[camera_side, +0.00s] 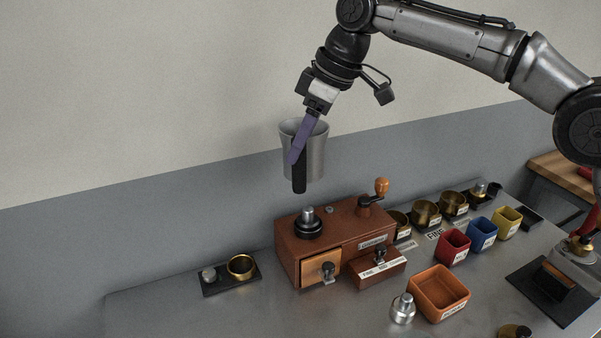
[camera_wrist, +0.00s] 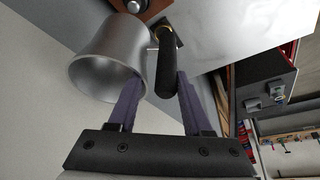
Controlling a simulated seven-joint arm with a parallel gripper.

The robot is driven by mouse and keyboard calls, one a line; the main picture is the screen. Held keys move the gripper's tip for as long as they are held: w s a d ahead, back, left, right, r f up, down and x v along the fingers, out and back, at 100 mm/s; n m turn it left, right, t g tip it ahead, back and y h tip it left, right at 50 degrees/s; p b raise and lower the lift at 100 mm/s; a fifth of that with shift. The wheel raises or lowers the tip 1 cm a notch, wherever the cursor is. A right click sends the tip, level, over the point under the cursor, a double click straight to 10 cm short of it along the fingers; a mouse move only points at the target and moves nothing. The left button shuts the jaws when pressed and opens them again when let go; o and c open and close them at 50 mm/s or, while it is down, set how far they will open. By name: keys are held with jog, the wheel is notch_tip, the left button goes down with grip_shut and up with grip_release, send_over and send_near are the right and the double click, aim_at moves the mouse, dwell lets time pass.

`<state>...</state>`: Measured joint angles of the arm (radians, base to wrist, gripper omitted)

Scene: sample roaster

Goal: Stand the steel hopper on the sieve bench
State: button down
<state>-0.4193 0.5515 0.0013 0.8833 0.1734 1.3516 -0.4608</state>
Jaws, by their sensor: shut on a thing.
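The steel hopper (camera_side: 317,154) is a grey tapered cup with a black handle. My gripper (camera_side: 293,160) is shut on that handle and holds the hopper in the air, above the brown wooden box and well clear of it. The hopper is roughly upright, wide mouth up. In the wrist view the hopper (camera_wrist: 103,62) is at the upper left, and the purple fingers of my gripper (camera_wrist: 161,78) flank the black handle. Several brass round sieves (camera_side: 425,212) stand at the back right of the grey bench top (camera_side: 245,315). I cannot tell which part is called the sieve bench.
The brown box (camera_side: 340,228) has a crank, a drawer and a black collar with a steel knob. A small black tray (camera_side: 232,282) with a brass ring is left. Red (camera_side: 453,246), blue and yellow bins, an orange bin (camera_side: 438,290) and a steel weight (camera_side: 403,308) are right.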

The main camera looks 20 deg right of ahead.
jog(key=shift+r, duration=1.2)
jog(key=shift+w+n, duration=0.1)
jog(key=shift+n, duration=0.4)
jog(key=shift+f+n+g, duration=0.15)
jog(key=shift+n+g, duration=0.15)
jog(key=shift+n, duration=0.2)
jog(key=s+d+f+n+g, duration=0.3)
jog(key=s+d+f+n, duration=0.3)
jog(key=s, duration=0.4)
jog(key=s+d+f+n+g, duration=0.2)
jog(key=s+d+f+n, duration=0.3)
jog(key=s+f+n, duration=0.4)
jog(key=s+a+f, duration=0.1)
jog(key=f, duration=0.5)
jog(key=s+a+f+m, duration=0.1)
jog(key=a+f, duration=0.1)
jog(key=f, duration=0.5)
jog(key=shift+s+a+f+m, duration=0.2)
jog(key=shift+s+m, duration=0.1)
jog(key=shift+s, duration=0.1)
